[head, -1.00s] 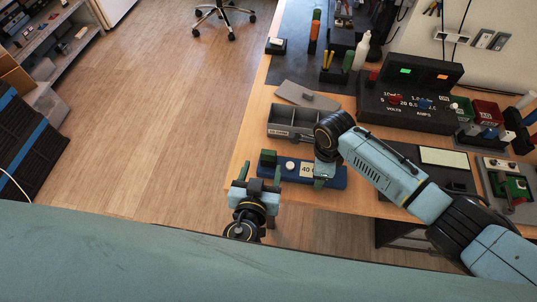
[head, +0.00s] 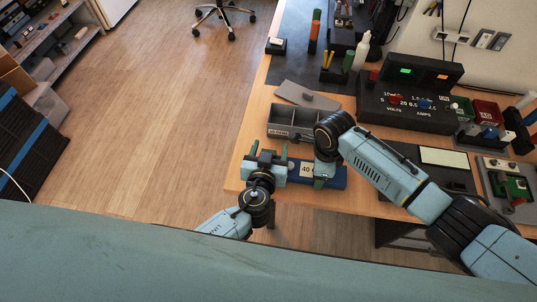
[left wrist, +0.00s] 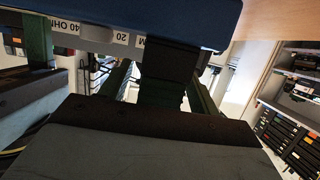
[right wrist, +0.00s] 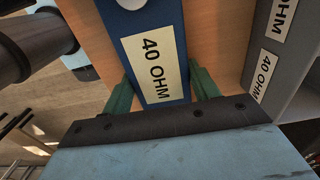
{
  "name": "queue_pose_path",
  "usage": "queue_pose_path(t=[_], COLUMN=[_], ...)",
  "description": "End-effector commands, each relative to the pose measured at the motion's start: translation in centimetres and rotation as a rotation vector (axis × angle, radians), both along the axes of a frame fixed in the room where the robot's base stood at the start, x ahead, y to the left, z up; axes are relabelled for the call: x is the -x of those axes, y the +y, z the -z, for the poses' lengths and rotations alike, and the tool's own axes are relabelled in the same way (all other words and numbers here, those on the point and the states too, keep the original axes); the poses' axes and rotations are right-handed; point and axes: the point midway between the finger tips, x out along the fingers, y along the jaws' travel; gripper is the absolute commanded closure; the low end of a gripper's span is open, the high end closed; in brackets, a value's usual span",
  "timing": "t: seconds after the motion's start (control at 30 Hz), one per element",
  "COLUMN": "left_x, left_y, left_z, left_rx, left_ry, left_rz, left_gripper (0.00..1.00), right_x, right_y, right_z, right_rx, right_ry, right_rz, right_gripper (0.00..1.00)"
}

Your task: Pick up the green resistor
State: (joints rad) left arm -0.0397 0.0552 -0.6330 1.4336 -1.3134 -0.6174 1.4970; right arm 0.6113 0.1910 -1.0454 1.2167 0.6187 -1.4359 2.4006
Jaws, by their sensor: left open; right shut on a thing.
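The green resistor, a dark green block, is at the left end of the blue board (head: 333,171). In the head view my left gripper (head: 269,150) now mostly hides it. In the left wrist view a dark block with a green part, seemingly the resistor (left wrist: 168,62), lies between my open left fingers (left wrist: 160,88); contact cannot be told. My right gripper (head: 324,181) is shut on the blue board, its fingers at either side of the "40 OHM" label (right wrist: 158,65) in the right wrist view.
A grey compartment tray (head: 290,134) stands just behind the board, with a grey lid (head: 305,95) beyond. A black volts and amps meter box (head: 410,98) is at the back right. The wooden table's front edge is close to both grippers; open floor lies left.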

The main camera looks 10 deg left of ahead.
Motion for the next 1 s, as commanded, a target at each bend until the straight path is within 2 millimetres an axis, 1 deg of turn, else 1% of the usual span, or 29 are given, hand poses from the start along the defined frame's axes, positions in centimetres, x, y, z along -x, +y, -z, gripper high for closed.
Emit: queue_pose_path(t=[0.03,0.37,0.57,0.67,0.83,1.0], left_x=[0.0,0.0,0.0,0.0,0.0,0.0], left_y=[0.0,0.0,0.0,0.0,0.0,0.0], left_z=[0.0,0.0,0.0,-0.4,-2.4,-5.5], left_rx=[0.000,0.000,0.000,0.002,0.005,0.006], left_ry=[0.000,0.000,0.000,-0.001,-0.003,-0.003], left_rz=[0.000,0.000,0.000,-0.002,-0.001,-0.002], left_gripper=[0.42,0.85,0.86,0.86,0.86,0.86], right_x=[0.0,0.0,0.0,0.0,0.0,0.0], right_y=[0.0,0.0,0.0,0.0,0.0,0.0], right_z=[0.0,0.0,0.0,0.0,0.0,0.0], right_rx=[0.000,0.000,0.000,0.000,0.000,0.000], right_ry=[0.000,0.000,0.000,0.000,0.000,0.000], right_rz=[0.000,0.000,0.000,0.000,0.000,0.000], right_gripper=[0.68,0.68,0.68,0.68,0.68,0.68])
